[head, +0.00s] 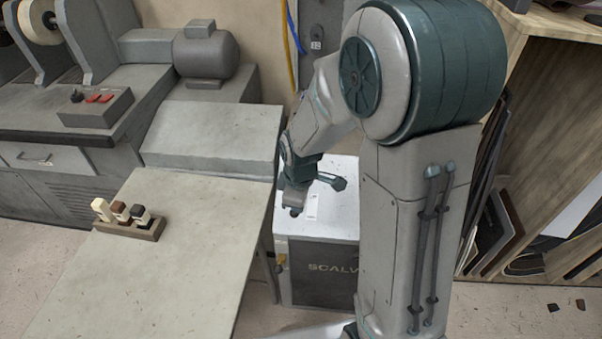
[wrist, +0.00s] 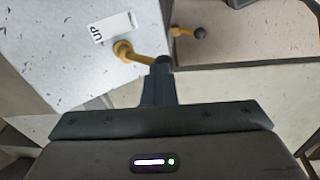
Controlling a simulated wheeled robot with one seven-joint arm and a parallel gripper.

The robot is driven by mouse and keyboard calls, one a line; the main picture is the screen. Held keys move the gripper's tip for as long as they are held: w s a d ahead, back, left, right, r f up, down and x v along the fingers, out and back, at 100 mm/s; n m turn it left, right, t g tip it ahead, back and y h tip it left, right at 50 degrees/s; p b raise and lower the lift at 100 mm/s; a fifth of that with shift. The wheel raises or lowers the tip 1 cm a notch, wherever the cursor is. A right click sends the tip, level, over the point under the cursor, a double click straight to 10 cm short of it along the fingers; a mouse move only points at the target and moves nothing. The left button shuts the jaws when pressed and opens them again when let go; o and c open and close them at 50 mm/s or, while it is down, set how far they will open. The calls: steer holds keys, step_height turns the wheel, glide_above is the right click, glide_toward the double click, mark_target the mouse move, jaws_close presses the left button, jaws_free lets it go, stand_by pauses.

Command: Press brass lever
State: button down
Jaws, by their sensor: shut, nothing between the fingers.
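A brass lever (wrist: 140,57) rises from a round brass pivot beside a white "UP" label (wrist: 112,28) on the white top of a cabinet, in the wrist view. My gripper (wrist: 163,65) is shut and empty, its tips at the lever's right end. I cannot tell whether they touch it, and they partly hide that end. A second brass lever (wrist: 182,32) with a dark round knob sits further right. In the head view my gripper (head: 294,208) points down over the left part of the cabinet's white top (head: 335,215); the first lever is not clearly visible there.
The cabinet's dark front (head: 325,275) carries lettering, with a small yellow part (head: 281,262) at its left side. A grey table (head: 150,270) with a small block holder (head: 130,225) stands left. A wooden shelf (head: 545,90) stands right. Bare floor lies in front.

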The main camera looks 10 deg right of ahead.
steer(key=shift+s+f, duration=0.1)
step_height(320, 180, up, 12)
steer(key=s+p, duration=0.2)
steer(key=p, duration=0.1)
steer(key=shift+s+d+p, duration=0.25)
steer(key=shift+d+p, duration=0.05)
steer(key=shift+p, duration=0.05)
steer(key=shift+r, duration=0.2)
stand_by(0.4)
steer(key=s+d+r+m+t+p, duration=0.1)
steer(key=s+d+r+m+p, duration=0.3)
steer(key=s+r+m, duration=0.7)
steer(key=shift+d+r+m+p, duration=0.15)
steer(key=shift+d+m+p, duration=0.35)
steer(key=shift+m, duration=0.7)
steer(key=shift+a, duration=0.2)
stand_by(0.5)
